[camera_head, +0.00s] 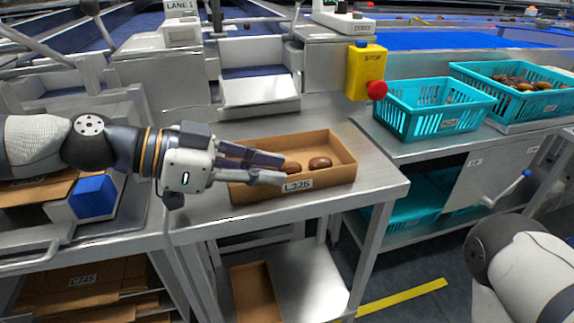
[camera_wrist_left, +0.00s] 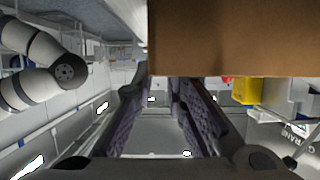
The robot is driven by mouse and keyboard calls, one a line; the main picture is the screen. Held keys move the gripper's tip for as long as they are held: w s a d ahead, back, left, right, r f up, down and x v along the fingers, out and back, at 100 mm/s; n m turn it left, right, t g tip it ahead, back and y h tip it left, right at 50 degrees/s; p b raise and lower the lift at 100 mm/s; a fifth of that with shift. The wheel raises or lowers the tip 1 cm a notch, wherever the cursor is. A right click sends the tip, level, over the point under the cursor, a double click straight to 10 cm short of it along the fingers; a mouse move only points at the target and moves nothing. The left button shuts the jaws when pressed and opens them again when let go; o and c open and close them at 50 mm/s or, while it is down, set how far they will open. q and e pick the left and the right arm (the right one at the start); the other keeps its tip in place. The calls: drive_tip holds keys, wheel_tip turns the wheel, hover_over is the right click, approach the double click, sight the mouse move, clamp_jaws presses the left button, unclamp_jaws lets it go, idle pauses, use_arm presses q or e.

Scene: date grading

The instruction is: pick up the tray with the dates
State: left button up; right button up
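My right gripper is out of sight.
A yellow stop box (camera_head: 366,70) with a red button stands behind the tray. Teal crates (camera_head: 435,122) are to the right, the farther one holding dates. A blue block (camera_head: 93,197) lies at the left. The metal table (camera_head: 375,170) is bare right of the tray.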

sight(298, 174)
use_arm(q)
drive_tip(key=x, duration=0.5)
drive_tip(key=shift+s+d+r, duration=0.15)
drive_tip(key=shift+s+r, duration=0.05)
drive_tip(key=shift+r, duration=0.1)
clamp_jaws()
drive_tip(key=shift+r, duration=0.1)
